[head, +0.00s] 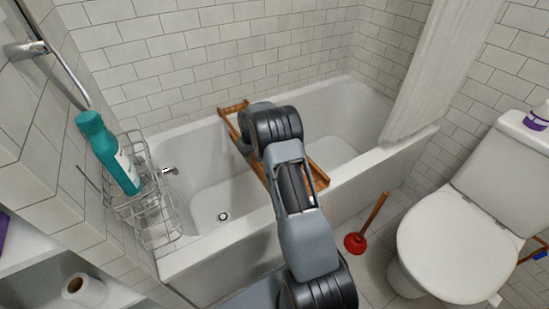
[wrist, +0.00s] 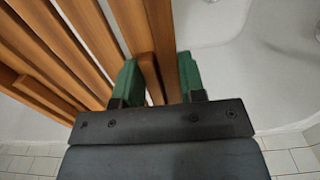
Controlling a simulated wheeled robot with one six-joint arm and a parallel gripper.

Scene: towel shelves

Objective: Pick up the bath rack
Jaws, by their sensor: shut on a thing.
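The bath rack is a brown wooden slatted frame. In the head view the bath rack (head: 318,174) spans the white bathtub, mostly hidden behind my arm, with its far end showing at the tub's back side. In the wrist view the slats of the bath rack (wrist: 78,40) fill the upper left. My gripper (wrist: 160,80) has green fingertips on either side of the rack's edge slats and is shut on them. In the head view my gripper is hidden behind my arm. I cannot tell whether the rack rests on the tub rim or is lifted.
The white bathtub (head: 215,262) lies under the rack. A wire caddy (head: 150,212) with a teal bottle (head: 113,160) is at the left. A red plunger (head: 356,243) stands on the floor between tub and toilet (head: 455,245). A curtain (head: 430,75) hangs at the tub's right end.

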